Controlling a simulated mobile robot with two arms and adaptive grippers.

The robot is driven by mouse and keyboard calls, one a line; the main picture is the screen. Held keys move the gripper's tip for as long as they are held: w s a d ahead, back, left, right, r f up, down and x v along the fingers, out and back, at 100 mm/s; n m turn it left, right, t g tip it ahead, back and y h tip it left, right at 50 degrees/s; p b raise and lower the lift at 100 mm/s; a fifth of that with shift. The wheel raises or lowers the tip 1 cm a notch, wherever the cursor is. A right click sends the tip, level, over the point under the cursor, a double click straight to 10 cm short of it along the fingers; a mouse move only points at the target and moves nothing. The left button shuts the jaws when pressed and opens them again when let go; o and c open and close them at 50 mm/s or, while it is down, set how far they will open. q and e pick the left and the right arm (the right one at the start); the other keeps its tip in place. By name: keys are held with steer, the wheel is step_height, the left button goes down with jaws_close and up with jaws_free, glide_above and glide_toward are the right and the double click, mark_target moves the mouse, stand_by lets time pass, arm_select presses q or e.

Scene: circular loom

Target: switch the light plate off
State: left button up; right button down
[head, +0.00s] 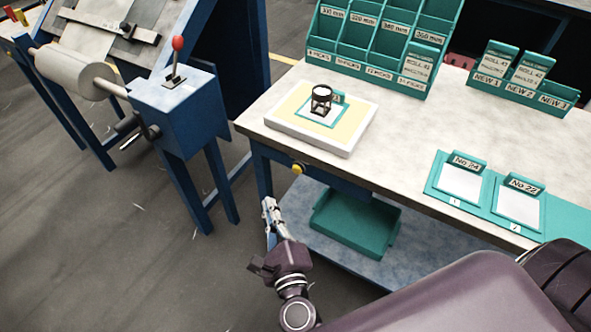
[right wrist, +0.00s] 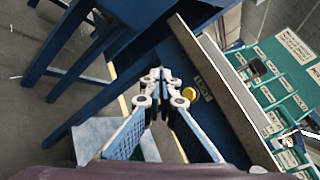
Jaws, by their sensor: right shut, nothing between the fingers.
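The light plate (head: 345,143) is a flat white slab with a pale yellow top, lying at the left front corner of the worktable. A teal-framed card and a small black magnifier (head: 321,98) stand on it. A yellow knob (head: 298,168) sits on the blue front rail of the table below the plate; it also shows in the right wrist view (right wrist: 189,94), just right of the fingertips. My right gripper (head: 268,205) is shut and empty, in front of the table and below the knob in the head view. My left gripper is out of view.
A teal rack (head: 420,62) stands at the back of the worktable, with smaller holders to its right. Two teal card trays (head: 459,182) lie at the right front. A teal bin (head: 355,225) sits on the lower shelf. A blue machine (head: 180,110) with a red-knobbed lever stands left.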

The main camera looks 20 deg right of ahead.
mark_target(297, 170)
steer(key=w+d+p, duration=0.1)
steer(key=w+d, duration=0.4)
steer(key=d, duration=0.2)
steer(key=shift+w+p, duration=0.25)
steer(key=shift+p, duration=0.05)
steer(key=shift+w+d, duration=0.1)
stand_by(1.3)
steer(key=shift+w+d, duration=0.15)
steer(key=shift+d, duration=0.05)
steer(key=shift+w+d, duration=0.3)
steer(key=shift+d, duration=0.1)
stand_by(0.8)
stand_by(0.4)
steer(key=shift+s+a, duration=0.55)
steer(key=shift+a, duration=0.15)
